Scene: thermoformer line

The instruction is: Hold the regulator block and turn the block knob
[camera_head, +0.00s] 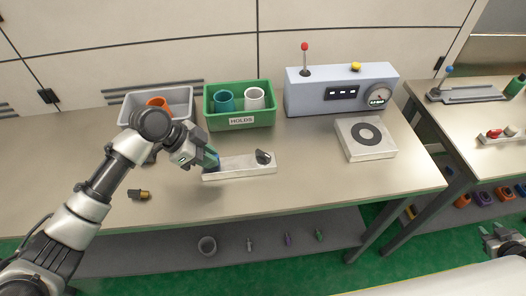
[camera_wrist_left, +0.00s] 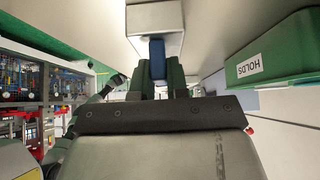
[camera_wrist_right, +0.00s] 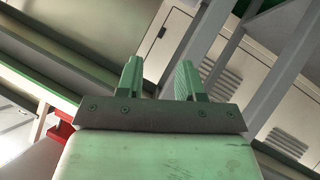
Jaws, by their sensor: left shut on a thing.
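The regulator block (camera_head: 238,171) is a long pale block lying on the bench, with a dark block knob (camera_head: 263,157) on top at its right end. At its left end a blue upright part (camera_head: 211,157) stands up. My left gripper (camera_head: 205,156) is shut on this blue part. In the left wrist view the blue part (camera_wrist_left: 157,54) sits between the green fingers (camera_wrist_left: 157,72), with the pale block (camera_wrist_left: 155,18) beyond it. My right gripper (camera_head: 505,240) is far off at the lower right. In the right wrist view its fingers (camera_wrist_right: 160,80) are apart and empty.
Behind the block stand a grey bin (camera_head: 178,104) with an orange ring and a green HOLDS bin (camera_head: 241,121) with cups. A gauge box (camera_head: 330,95) and a plate with a dark ring (camera_head: 350,147) are to the right. A small brass-and-black fitting (camera_head: 138,194) lies front left.

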